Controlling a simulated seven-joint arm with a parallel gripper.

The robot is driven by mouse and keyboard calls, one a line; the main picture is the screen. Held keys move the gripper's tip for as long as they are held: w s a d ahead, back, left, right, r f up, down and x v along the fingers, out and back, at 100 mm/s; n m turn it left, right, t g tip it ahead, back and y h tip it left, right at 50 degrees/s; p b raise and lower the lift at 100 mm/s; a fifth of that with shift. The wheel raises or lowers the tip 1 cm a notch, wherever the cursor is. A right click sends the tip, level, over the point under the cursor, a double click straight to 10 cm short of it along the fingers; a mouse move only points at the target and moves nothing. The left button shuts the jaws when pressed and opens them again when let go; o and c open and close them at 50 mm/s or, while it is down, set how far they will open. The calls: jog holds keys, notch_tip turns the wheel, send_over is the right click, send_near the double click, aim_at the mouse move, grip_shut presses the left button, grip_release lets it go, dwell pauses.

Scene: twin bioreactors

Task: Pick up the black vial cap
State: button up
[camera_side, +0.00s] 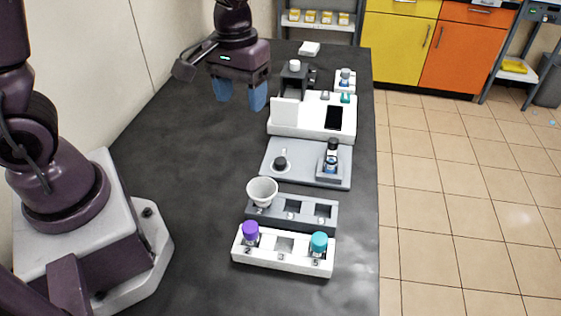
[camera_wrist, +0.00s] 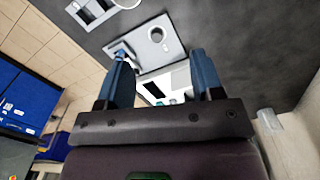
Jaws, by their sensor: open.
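A vial with a black cap (camera_side: 333,144) stands upright in a holder at the right of a grey tray (camera_side: 312,180), in the side view. A small round black piece (camera_side: 280,163) sits at the left of the same tray. I cannot tell whether it is a loose cap. My gripper (camera_side: 240,92), with blue fingers, is open and empty. It hangs above the dark bench, left of and farther back than the tray. In the wrist view my open gripper (camera_wrist: 158,54) points toward the tray (camera_wrist: 165,52), with the round piece (camera_wrist: 157,34) beyond the fingertips.
A white device with a black screen (camera_side: 334,117) stands behind the tray. Nearer are a grey rack (camera_side: 290,222) holding a white cup (camera_side: 262,189), and a white rack (camera_side: 283,264) holding purple-capped (camera_side: 251,229) and teal-capped (camera_side: 319,241) vials. The bench's left side (camera_side: 195,180) is clear.

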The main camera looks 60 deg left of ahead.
jog(key=w+f+n+g, duration=0.1)
jog(key=w+f+n, duration=0.45)
jog(key=f, duration=0.25)
jog(key=n+t, duration=0.1)
jog(key=n, duration=0.4)
send_over(280, 160)
jog(key=f, duration=0.7)
jog(key=shift+s+d+f, duration=0.1)
jog(key=shift+s+f, duration=0.3)
jog(key=shift+w+f, duration=0.25)
jog(key=shift+f, duration=1.1)
jog(key=shift+w+f, duration=0.2)
jog(key=shift+f, duration=1.15)
jog(key=c, duration=1)
